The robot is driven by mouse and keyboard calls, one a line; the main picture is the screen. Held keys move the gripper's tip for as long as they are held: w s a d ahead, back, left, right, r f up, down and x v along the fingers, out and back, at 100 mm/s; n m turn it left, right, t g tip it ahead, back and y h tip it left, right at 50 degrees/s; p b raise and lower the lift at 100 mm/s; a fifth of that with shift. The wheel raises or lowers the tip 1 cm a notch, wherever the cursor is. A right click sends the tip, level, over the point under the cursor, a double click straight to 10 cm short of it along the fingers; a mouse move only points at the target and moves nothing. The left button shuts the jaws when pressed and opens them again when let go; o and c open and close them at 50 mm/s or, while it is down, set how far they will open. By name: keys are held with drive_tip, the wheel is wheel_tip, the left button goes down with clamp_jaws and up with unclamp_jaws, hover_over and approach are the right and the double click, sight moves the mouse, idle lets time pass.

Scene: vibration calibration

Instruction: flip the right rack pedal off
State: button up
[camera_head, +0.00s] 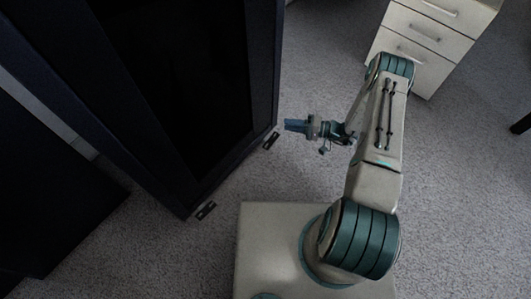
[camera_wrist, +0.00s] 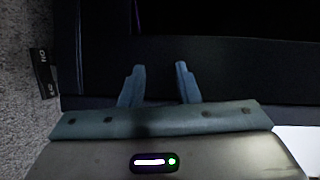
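The dark rack (camera_head: 262,60) fills the left of the head view, with two small black pedals on the floor along its base edge. The right pedal (camera_head: 270,140) is by the rack's right corner, and the left pedal (camera_head: 205,210) is nearer me. My gripper (camera_head: 288,125) is just right of the right pedal in the head view, apparently above the floor. In the wrist view my gripper (camera_wrist: 158,70) has two bluish fingers apart with nothing between them. A black pedal with white lettering (camera_wrist: 42,72) lies left of the fingers there; its tilt is unclear.
A white drawer cabinet (camera_head: 425,40) stands at the back right. Grey carpet (camera_head: 460,190) is clear to the right of my arm. A dark panel (camera_head: 50,200) stands at the left. A dark object (camera_head: 522,124) shows at the right edge.

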sight(268, 149)
drive_tip(key=s+f+m+t+b, duration=0.1)
drive_tip(key=f+t+b, duration=0.1)
drive_tip(key=f, duration=0.6)
drive_tip(key=s+f+m+t+h+b, duration=0.1)
drive_tip(key=s+f+t+b, duration=0.1)
drive_tip(key=f, duration=0.5)
drive_tip(key=s+d+f+m+t+h+b, duration=0.1)
drive_tip(key=s+f+t+b, duration=0.1)
drive_tip(key=f, duration=0.6)
drive_tip(key=shift+s+f+m+t, duration=0.2)
drive_tip(key=shift+f+m+t, duration=0.2)
drive_tip(key=shift+t, duration=0.4)
drive_tip(key=b+x, duration=0.4)
drive_tip(key=x, duration=0.8)
drive_tip(key=shift+w+a+f+b, duration=0.1)
drive_tip(key=shift+w+a+b, duration=0.05)
drive_tip(key=shift+b, duration=0.2)
drive_tip(key=shift+w+a, duration=0.35)
drive_tip(key=shift+a, duration=0.05)
clamp_jaws()
